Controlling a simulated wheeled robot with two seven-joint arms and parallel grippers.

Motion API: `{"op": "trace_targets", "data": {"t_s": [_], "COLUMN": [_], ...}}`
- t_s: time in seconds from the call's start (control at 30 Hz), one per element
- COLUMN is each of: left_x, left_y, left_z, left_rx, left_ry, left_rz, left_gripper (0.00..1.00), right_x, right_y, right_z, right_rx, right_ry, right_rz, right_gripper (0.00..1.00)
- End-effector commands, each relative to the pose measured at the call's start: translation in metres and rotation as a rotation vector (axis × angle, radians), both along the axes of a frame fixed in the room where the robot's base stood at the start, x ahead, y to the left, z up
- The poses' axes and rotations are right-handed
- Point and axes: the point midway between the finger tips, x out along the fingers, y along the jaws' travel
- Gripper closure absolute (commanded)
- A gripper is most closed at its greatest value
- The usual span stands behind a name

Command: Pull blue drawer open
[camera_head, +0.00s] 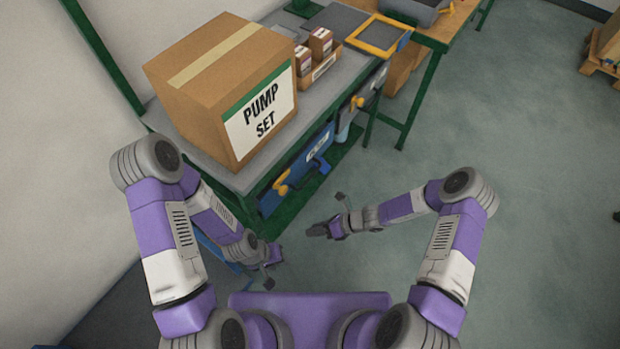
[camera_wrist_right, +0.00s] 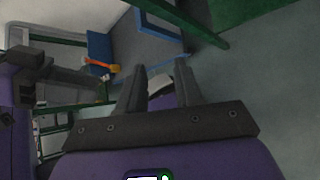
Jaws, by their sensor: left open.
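The blue drawer (camera_head: 300,168) is in the front of the green-framed workbench, under the PUMP SET box. It has an orange-yellow handle (camera_head: 283,186) near its lower left. In the right wrist view, a blue panel (camera_wrist_right: 99,45) and an orange handle (camera_wrist_right: 103,65) show at the upper left. My left gripper (camera_head: 272,262) is open, below and in front of the drawer, apart from the handle. My right gripper (camera_head: 320,230) is to the right of it, also apart from the drawer. Its two fingers (camera_wrist_right: 158,85) stand apart with nothing held between them.
A large cardboard box (camera_head: 205,70) labelled PUMP SET sits on the bench top (camera_head: 330,82). Small boxes (camera_head: 319,42) in a tray stand behind it. A yellow-framed panel (camera_head: 377,36) lies farther back.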

Motion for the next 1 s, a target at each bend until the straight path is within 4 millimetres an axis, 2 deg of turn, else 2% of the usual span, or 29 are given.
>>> {"op": "trace_targets", "data": {"t_s": [0.03, 0.1, 0.2, 0.3, 0.4, 0.47, 0.8, 1.0], "left_x": [0.000, 0.000, 0.000, 0.000, 0.000, 0.000, 0.000, 0.000], "left_y": [0.000, 0.000, 0.000, 0.000, 0.000, 0.000, 0.000, 0.000], "left_z": [-0.004, -0.007, -0.009, -0.010, -0.012, -0.013, -0.027, -0.031], "left_rx": [0.000, 0.000, 0.000, 0.000, 0.000, 0.000, 0.000, 0.000], "left_ry": [-0.001, -0.001, -0.001, -0.001, -0.001, -0.001, -0.001, -0.001], "left_rz": [0.000, 0.000, 0.000, 0.000, 0.000, 0.000, 0.000, 0.000], "left_gripper": [0.57, 0.57, 0.57, 0.57, 0.57, 0.57, 0.57, 0.57], "right_x": [0.028, 0.064, 0.107, 0.134, 0.148, 0.153, 0.182, 0.191], "right_y": [0.001, -0.002, -0.015, -0.028, -0.035, -0.032, 0.009, 0.021], "right_z": [-0.001, 0.005, 0.012, 0.018, 0.020, 0.019, 0.008, 0.006], "right_rx": [0.095, 0.234, 0.410, 0.536, 0.600, 0.614, 0.612, 0.611], "right_ry": [0.104, 0.237, 0.375, 0.457, 0.496, 0.504, 0.503, 0.502], "right_rz": [-0.175, -0.391, -0.618, -0.754, -0.818, -0.829, -0.827, -0.828], "right_gripper": [0.65, 0.65, 0.65, 0.65, 0.65, 0.65, 0.65, 0.65]}}
